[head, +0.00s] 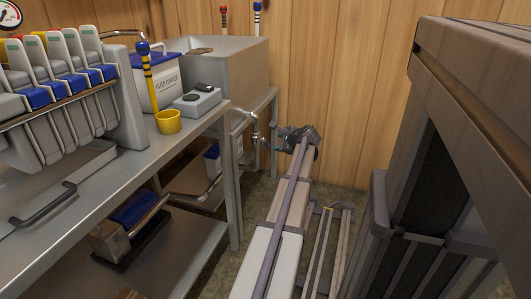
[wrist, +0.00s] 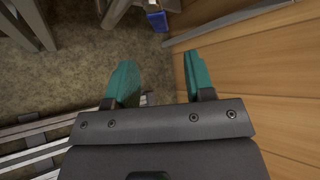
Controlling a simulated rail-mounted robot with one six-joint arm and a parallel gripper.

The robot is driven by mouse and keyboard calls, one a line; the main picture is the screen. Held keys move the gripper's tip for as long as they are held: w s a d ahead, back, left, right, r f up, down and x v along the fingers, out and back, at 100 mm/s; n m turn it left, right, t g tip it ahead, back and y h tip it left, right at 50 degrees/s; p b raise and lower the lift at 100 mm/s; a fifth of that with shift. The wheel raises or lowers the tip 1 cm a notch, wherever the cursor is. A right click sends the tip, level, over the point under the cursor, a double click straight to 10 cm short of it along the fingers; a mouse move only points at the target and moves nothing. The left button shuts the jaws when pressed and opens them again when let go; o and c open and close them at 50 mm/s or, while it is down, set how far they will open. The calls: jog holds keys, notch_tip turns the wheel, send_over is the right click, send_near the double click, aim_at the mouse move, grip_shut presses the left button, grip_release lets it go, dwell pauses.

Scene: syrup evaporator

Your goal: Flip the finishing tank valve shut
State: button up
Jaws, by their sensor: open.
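The finishing tank (head: 235,65) is a grey metal tank on a stand behind the left bench in the head view. Its valve (head: 255,128) is a small metal fitting low on the tank's right side; its handle position is too small to tell. My gripper (wrist: 158,70) is open in the wrist view, with two teal fingers apart and nothing between them. In the head view my gripper end is dark and partly hidden by my arm, just right of the valve and apart from it. The valve is not clearly visible in the wrist view.
A wooden wall (head: 345,90) stands close behind my gripper. The metal bench (head: 200,125) at left holds a yellow cup (head: 168,121) and a filter powder tub (head: 160,88). A large grey cabinet-like unit (head: 470,110) fills the right. A blue object (wrist: 157,20) shows beyond my fingers.

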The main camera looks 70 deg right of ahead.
aim_at(268, 145)
jog(key=b+x, duration=0.5)
jog(key=x, duration=0.5)
jog(key=shift+w+f, duration=0.15)
jog(key=shift+f, duration=0.1)
jog(key=shift+c, duration=0.5)
grip_shut()
